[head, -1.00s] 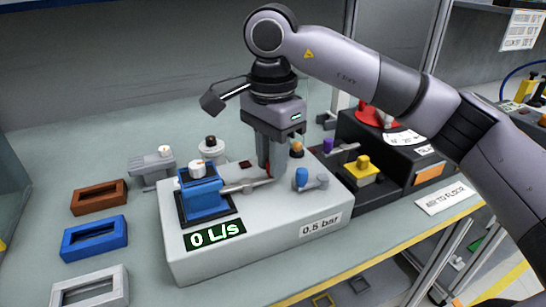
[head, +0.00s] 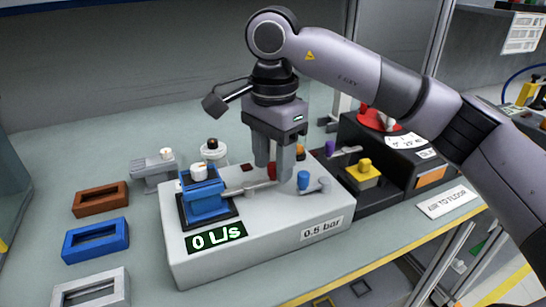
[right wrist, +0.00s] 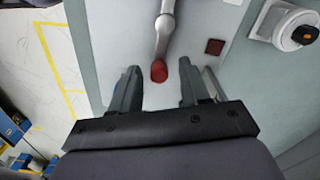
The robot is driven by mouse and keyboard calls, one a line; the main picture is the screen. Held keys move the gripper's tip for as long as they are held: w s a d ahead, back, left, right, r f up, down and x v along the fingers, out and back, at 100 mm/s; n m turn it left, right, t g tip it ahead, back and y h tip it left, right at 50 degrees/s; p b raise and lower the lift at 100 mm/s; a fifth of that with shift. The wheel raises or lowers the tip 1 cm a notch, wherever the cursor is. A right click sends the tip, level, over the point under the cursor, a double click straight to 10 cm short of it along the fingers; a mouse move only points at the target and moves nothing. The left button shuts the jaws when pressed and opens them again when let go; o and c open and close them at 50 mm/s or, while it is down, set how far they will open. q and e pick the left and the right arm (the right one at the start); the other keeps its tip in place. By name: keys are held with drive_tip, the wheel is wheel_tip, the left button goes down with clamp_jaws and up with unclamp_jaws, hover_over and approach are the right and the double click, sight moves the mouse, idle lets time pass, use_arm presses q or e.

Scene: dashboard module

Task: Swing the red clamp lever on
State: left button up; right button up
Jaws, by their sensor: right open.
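The clamp lever is a silver bar (head: 243,189) with a red tip (head: 272,171), running right from the blue block (head: 203,198) on the grey box. My right gripper (head: 273,174) points down over the box, open, with its two fingers apart. The red tip shows between the fingers in the head view. In the right wrist view the red tip (right wrist: 159,71) lies between the fingertips, with gaps on both sides. The fingers partly hide the lever's end in the head view. My left gripper is not in view.
The grey box (head: 275,246) shows "0 L/s" and "0.5 bar". A blue knob (head: 303,181) stands close right of the gripper. A black unit with a yellow block (head: 363,176) is farther right. Brown, blue and white frames lie at the left.

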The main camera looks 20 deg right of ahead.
wheel_tip(320, 180, up, 7)
drive_tip(key=shift+f+p, duration=0.1)
drive_tip(key=shift+p, duration=0.3)
drive_tip(key=shift+r, duration=0.2)
